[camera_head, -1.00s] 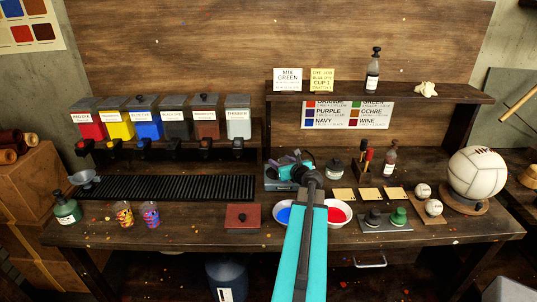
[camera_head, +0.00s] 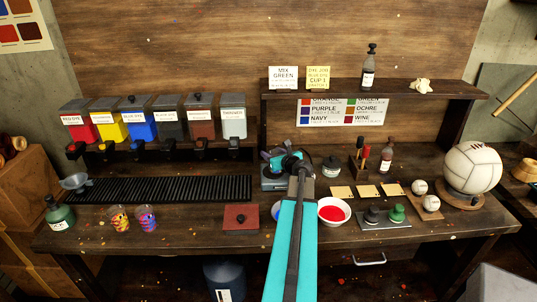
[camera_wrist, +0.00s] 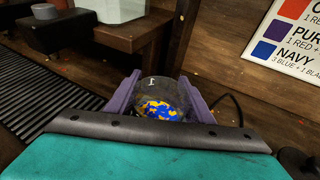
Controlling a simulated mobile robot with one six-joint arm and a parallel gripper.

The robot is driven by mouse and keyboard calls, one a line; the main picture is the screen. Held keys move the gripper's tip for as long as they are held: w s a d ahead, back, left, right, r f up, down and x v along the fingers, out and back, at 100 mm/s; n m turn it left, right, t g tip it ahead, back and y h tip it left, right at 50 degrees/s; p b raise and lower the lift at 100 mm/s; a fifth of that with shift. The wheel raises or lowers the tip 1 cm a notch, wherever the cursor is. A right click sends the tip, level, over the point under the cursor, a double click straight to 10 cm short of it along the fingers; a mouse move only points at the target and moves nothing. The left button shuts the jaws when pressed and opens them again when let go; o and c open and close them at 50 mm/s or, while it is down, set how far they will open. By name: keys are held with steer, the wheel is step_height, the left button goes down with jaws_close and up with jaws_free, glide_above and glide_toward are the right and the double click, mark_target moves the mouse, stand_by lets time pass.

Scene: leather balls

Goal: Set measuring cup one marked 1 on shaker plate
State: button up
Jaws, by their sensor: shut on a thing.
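In the wrist view a clear cup (camera_wrist: 161,85) sits between the two purple fingers of my gripper (camera_wrist: 160,92), which is shut on it. Blue and yellow-orange patches show on or in the cup. No number on it can be read. In the head view my gripper (camera_head: 274,156) is at the shaker plate (camera_head: 271,184), a small grey-blue unit at the middle of the bench. My own arm hides the held cup and part of the plate there. I cannot tell whether the cup touches the plate.
Two patterned cups (camera_head: 118,219) (camera_head: 146,218) stand at the bench's left front. A black ribbed mat (camera_head: 170,189) and dye dispensers (camera_head: 142,125) lie left. A red-filled bowl (camera_head: 333,211), a dark jar (camera_head: 331,168) and a bottle (camera_head: 386,156) stand right. The shelf (camera_head: 400,92) rises behind.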

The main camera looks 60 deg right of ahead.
steer(key=shift+w+d, duration=0.6)
steer(key=shift+w, duration=0.25)
steer(key=shift+w+a+f+b, duration=0.2)
steer(key=shift+a+f+b, duration=0.05)
steer(key=shift+f+b, duration=0.25)
steer(key=shift+s+f, duration=0.15)
steer(key=shift+f, duration=0.1)
steer(key=shift+f, duration=0.15)
steer(key=o, duration=1.2)
steer(key=shift+s, duration=0.15)
